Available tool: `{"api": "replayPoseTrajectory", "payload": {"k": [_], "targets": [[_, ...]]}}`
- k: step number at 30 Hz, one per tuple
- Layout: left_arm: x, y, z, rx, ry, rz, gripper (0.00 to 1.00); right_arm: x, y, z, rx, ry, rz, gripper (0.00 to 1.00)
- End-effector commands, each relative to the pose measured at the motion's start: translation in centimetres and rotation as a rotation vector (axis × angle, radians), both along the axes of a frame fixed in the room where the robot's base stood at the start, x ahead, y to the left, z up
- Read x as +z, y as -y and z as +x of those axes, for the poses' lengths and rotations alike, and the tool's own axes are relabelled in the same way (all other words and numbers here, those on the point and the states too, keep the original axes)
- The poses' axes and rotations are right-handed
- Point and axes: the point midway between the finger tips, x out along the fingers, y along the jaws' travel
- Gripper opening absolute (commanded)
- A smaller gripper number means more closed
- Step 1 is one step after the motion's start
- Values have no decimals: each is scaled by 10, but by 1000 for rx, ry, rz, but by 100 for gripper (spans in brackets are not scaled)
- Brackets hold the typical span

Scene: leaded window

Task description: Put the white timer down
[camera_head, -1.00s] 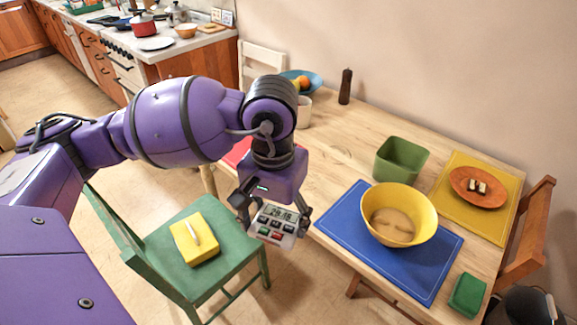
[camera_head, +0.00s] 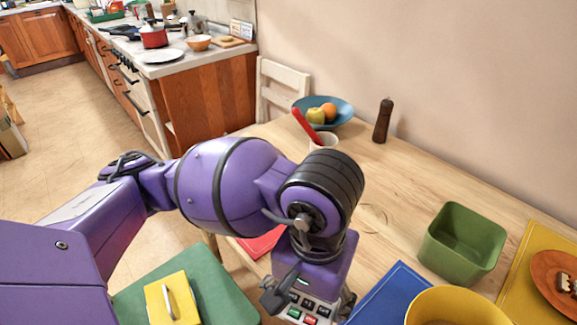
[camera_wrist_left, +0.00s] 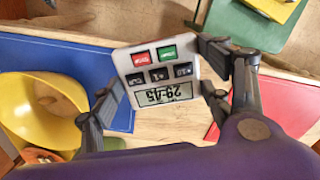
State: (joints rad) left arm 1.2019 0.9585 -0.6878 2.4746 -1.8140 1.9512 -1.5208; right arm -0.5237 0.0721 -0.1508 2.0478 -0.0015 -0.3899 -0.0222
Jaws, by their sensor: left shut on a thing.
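The white timer (camera_head: 307,311) has a display and several black, red and green buttons. My left gripper (camera_head: 308,298) is shut on it near the table's front edge, left of the blue mat. In the left wrist view the timer (camera_wrist_left: 160,75) sits between the two fingers, with its display upside down. Bare table wood shows below it in that view. I cannot tell whether it touches the table. My right gripper is in none of the views.
The wooden table (camera_head: 385,200) has free room behind the blue mat (camera_head: 392,292). A yellow bowl (camera_head: 455,305), a green container (camera_head: 462,245), a red mat (camera_head: 262,243), a cup (camera_head: 323,141), a fruit bowl (camera_head: 340,104) and a pepper mill (camera_head: 383,121) stand around. A green chair (camera_head: 215,285) is at front left.

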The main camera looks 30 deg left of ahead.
Motion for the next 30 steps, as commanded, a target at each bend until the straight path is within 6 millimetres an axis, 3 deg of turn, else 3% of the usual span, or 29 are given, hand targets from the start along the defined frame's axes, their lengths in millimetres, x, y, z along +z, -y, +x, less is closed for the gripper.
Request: {"api": "replayPoseTrajectory", "payload": {"k": [11, 15, 21, 26, 30], "targets": [[-35, -27, 84, 9, 4, 2, 43, 6, 4, -7, -4, -8, -6, 0], [-64, -32, 104, 6, 2, 0, 43, 4, 5, -11, -6, -15, -6, 0], [-86, -37, 122, 4, 5, 0, 43, 5, 5, -10, -6, -14, -6, 0], [-94, -40, 128, 4, 4, 0, 43, 5, 4, -7, -5, -8, -5, 0], [-115, -40, 128, 4, 1, 0, 43, 6, 3, -2, -3, 0, -4, 0]]}}
